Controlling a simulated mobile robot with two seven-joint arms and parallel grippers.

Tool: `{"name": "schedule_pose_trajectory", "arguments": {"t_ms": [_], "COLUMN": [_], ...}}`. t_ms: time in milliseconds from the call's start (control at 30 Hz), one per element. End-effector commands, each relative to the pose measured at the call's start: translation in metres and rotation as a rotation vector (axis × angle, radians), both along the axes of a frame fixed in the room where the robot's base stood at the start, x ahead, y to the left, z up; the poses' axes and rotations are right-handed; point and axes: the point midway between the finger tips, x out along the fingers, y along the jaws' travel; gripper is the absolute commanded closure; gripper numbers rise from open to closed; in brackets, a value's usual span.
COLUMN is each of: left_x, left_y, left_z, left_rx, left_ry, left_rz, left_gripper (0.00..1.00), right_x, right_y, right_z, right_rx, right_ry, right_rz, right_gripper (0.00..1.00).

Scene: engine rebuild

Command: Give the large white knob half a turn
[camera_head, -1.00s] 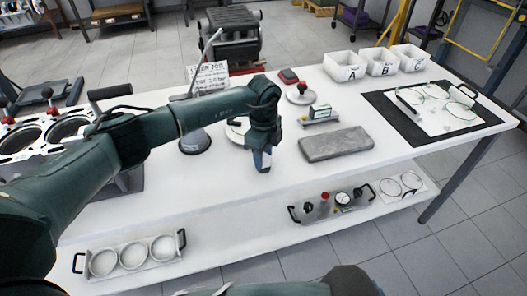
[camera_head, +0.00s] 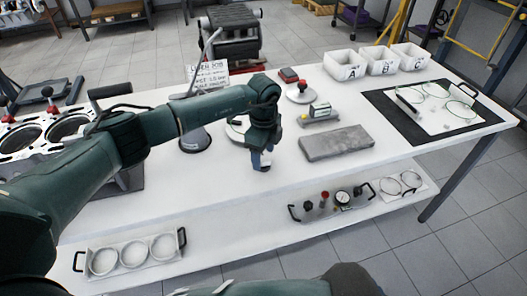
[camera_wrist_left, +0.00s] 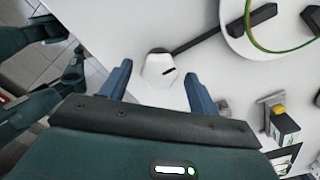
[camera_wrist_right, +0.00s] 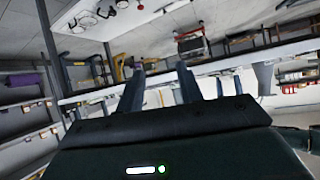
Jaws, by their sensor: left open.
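The large white knob (camera_wrist_left: 158,70), with a short black mark on its top, shows in the left wrist view. It lies between the two spread blue fingers of my left gripper (camera_wrist_left: 157,90), with gaps on both sides. In the head view my left gripper (camera_head: 262,160) points down over the front part of the white bench, and I cannot make out the knob there. My right gripper (camera_wrist_right: 162,88) shows in its wrist view with its fingers apart and nothing between them, away from the knob.
A grey slab (camera_head: 336,143) lies right of my left gripper on the bench (camera_head: 225,185). A black bar and a round plate with a coloured ring (camera_wrist_left: 268,28) are near the knob.

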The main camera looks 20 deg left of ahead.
Motion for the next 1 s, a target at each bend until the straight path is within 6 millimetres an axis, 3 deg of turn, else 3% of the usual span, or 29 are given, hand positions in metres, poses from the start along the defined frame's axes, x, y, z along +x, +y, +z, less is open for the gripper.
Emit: {"name": "schedule_pose_trajectory", "arguments": {"t_ms": [167, 700, 1000], "left_x": [0.000, 0.000, 0.000], "left_y": [0.000, 0.000, 0.000], "left_z": [0.011, 0.117, 0.132], "left_rx": [-0.002, -0.001, 0.000], "left_ry": [-0.002, -0.003, 0.000], "left_rz": [0.000, 0.000, 0.001], "left_gripper": [0.39, 0.39, 0.39], "right_x": [0.000, 0.001, 0.002], "right_y": [0.000, 0.005, 0.006], "right_z": [-0.001, -0.003, 0.001], "right_rx": [0.000, 0.009, 0.010], "right_ry": [0.000, -0.013, -0.026], "right_rz": [0.001, 0.012, 0.017], "right_gripper": [0.64, 0.64, 0.64]}}
